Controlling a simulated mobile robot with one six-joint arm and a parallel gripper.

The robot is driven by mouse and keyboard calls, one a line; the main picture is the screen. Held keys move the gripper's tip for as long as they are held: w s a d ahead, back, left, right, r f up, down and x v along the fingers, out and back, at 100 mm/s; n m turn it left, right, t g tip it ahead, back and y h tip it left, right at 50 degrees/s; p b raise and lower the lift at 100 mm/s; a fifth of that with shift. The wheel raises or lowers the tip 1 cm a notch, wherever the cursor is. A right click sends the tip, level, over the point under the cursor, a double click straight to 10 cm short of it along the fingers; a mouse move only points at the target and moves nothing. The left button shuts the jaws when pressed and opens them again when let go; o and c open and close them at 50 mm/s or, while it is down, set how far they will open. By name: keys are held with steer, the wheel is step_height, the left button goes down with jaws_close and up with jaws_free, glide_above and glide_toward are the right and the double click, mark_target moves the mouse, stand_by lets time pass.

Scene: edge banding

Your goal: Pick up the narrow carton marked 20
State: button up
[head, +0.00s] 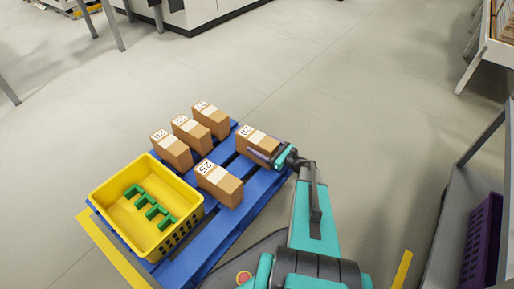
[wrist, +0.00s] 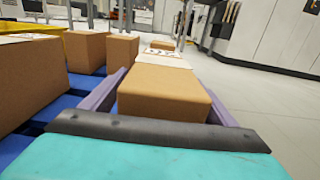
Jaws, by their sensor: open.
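The narrow brown carton marked 20 (head: 260,144) stands at the right side of the blue pallet (head: 232,224), with a white label across its top. My gripper (head: 266,154) is at the carton's near end. In the wrist view the carton (wrist: 165,92) lies between the two purple fingers of my gripper (wrist: 160,98). The fingers are open, one along each side; a small gap shows at the right finger, and contact on the left is hard to tell. The lower part of the carton is hidden by the gripper body.
A carton marked 25 (head: 220,186) stands close by to the left. Several more cartons (head: 190,136) line the pallet's far side. A yellow crate (head: 103,200) with green parts sits at the left end. The floor beyond the pallet is clear.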

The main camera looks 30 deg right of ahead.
mark_target(261, 139)
steer(key=c, duration=1.4)
steer(key=shift+r, duration=0.15)
steer(key=shift+r+p, duration=0.65)
steer(key=shift+r, duration=0.25)
step_height(261, 139, up, 2)
steer(key=shift+s+r+p, duration=0.1)
steer(key=shift+s+p, duration=0.05)
steer(key=shift+p, duration=0.5)
steer(key=s+p, duration=0.1)
steer(key=s, duration=0.4)
steer(key=s+a+p, duration=0.1)
steer(key=s, duration=0.4)
steer(key=s+p, duration=0.2)
steer(key=s, duration=0.3)
steer(key=shift+s+a+r, duration=0.25)
steer(key=shift+s+r, duration=0.1)
